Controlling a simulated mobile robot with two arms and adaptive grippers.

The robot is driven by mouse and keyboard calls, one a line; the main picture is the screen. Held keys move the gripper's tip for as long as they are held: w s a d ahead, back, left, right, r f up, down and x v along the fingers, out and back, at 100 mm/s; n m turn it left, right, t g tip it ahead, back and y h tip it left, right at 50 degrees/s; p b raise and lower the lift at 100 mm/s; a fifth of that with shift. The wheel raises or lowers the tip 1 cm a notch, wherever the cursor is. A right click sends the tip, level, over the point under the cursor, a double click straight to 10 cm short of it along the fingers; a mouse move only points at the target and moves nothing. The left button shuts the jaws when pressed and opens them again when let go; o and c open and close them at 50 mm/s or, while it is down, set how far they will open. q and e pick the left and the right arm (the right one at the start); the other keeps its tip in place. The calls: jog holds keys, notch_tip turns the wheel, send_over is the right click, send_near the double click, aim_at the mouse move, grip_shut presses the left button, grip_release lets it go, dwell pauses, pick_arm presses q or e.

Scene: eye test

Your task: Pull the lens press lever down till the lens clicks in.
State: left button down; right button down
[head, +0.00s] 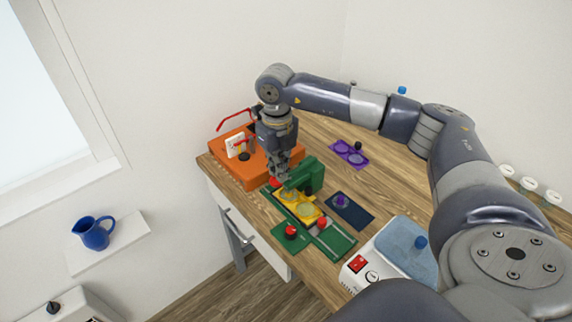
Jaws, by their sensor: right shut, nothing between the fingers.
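The green lens press (308,174) stands on the wooden table, on a long green base (337,243). A yellow frame holder (300,207) with round lens openings lies on the base. A red knob (276,182) shows at the press's left end, right at the fingertips of my right gripper (279,176); it looks like the lever's end, but I cannot tell if they touch. My right gripper points down, shut and empty, and hides part of the press. Two more red knobs, one (291,232) at the front and one (322,222) beside the holder, stand on the base. My left gripper is not in view.
An orange box (225,166) with red glasses (235,119) stands close left of the gripper. A purple tray (345,152), a dark blue mat (354,214) and a white device (396,225) with a blue pad lie to the right. A blue jug (95,232) sits on a wall shelf.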

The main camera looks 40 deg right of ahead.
notch_tip(320, 180, up, 8)
jog(key=p, duration=0.4)
jog(key=shift+f, duration=0.15)
dwell(0.5)
dwell(0.4)
